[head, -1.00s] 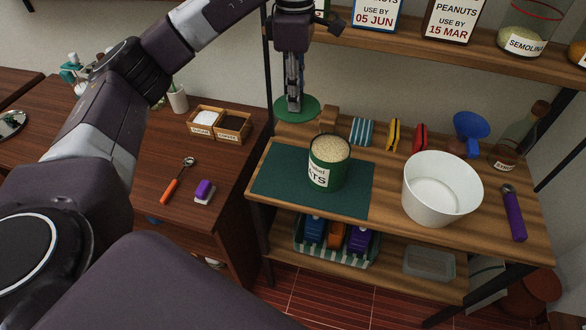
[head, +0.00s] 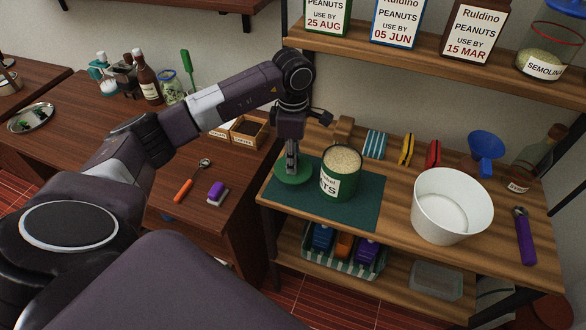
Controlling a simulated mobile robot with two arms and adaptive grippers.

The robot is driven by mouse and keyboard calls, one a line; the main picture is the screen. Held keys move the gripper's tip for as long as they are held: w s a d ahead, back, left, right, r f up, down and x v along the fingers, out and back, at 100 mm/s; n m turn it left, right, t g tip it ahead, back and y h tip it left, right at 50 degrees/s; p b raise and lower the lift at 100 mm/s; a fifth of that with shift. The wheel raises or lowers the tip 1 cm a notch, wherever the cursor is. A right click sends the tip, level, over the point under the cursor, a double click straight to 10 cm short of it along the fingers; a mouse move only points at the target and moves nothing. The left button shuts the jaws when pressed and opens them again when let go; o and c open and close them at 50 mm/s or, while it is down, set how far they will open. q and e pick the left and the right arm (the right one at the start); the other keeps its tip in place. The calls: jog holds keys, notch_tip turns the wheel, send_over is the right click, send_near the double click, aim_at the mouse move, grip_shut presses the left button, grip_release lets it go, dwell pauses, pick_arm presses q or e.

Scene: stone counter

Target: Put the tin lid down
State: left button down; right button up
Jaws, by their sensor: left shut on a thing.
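The green round tin lid (head: 297,179) is in my left gripper (head: 292,163), which is shut on the middle of its top. The lid is level, just left of the open green oats tin (head: 327,189), over the left part of the dark green mat (head: 357,212). I cannot tell whether the lid touches the mat. The tin stands upright on the mat, full of pale oats. My right gripper is not in view.
A white tub (head: 428,225) stands right of the mat, with a purple-handled tool (head: 525,240) beyond it. Bag clips, a blue funnel (head: 486,150) and a bottle (head: 530,166) line the back. Clear wood lies between mat and tub.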

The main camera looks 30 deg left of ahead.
pick_arm(q)
notch_tip(320, 180, down, 4)
jog(key=shift+p, duration=0.5)
jog(key=shift+f, duration=0.5)
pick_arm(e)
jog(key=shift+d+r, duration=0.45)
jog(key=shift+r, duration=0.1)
pick_arm(q)
jog(key=shift+f, duration=0.1)
jog(key=c, duration=1.7)
grip_release()
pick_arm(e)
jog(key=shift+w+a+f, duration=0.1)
